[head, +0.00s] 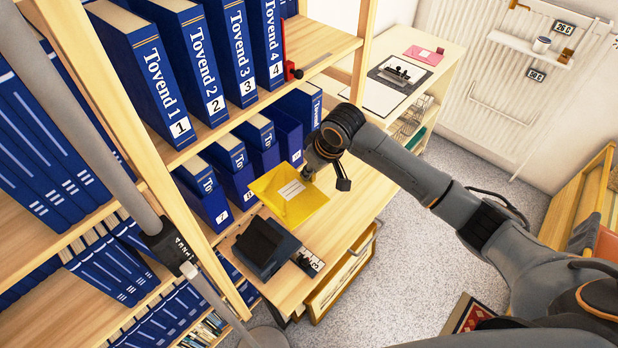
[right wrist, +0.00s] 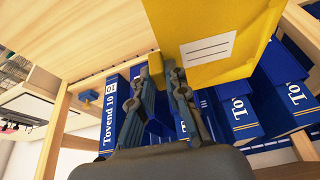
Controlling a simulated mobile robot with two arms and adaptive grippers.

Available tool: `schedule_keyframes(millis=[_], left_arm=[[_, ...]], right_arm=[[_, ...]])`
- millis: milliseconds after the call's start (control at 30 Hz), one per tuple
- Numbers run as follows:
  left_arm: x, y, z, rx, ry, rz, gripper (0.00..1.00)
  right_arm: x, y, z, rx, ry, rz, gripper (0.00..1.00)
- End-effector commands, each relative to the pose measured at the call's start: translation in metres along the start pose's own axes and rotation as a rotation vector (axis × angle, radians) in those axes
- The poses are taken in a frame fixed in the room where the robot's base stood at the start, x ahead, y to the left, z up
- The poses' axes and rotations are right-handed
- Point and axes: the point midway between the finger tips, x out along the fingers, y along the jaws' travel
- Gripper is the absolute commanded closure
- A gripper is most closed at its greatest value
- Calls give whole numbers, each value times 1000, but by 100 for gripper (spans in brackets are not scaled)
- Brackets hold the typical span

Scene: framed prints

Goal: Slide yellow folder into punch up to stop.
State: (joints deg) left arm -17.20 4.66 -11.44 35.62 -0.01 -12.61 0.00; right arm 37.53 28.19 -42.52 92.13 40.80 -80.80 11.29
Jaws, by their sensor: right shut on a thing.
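The yellow folder (head: 287,207) with a white label is held in the air over the wooden desk, among the shelves. My right gripper (head: 312,170) is at its upper right edge and shut on it. In the right wrist view the folder (right wrist: 228,22) runs up and right from the fingertips (right wrist: 163,65), with a bit of yellow between them. The dark punch (head: 262,248) stands on the desk just below and left of the folder in the head view. A gap seems to lie between them; its depth is unclear. My left gripper is not in view.
Blue numbered binders (head: 232,178) fill the shelf behind the folder. A small dark item with a number card (head: 308,262) lies right of the punch. The desk (head: 350,205) is bare right of the folder. A grey pole (head: 105,130) crosses the left side.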

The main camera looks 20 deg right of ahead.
Motion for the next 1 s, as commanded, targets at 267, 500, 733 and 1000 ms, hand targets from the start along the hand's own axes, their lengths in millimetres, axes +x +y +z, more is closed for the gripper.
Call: schedule_keyframes(millis=[267,500,733,1000], left_arm=[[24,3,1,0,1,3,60],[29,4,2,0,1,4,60],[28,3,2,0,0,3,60],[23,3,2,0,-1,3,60]], right_arm=[[83,9,18,-92,1,-36,100],[95,10,22,-100,4,-37,100],[94,10,22,-99,3,-37,100],[98,11,24,-97,3,-37,100]])
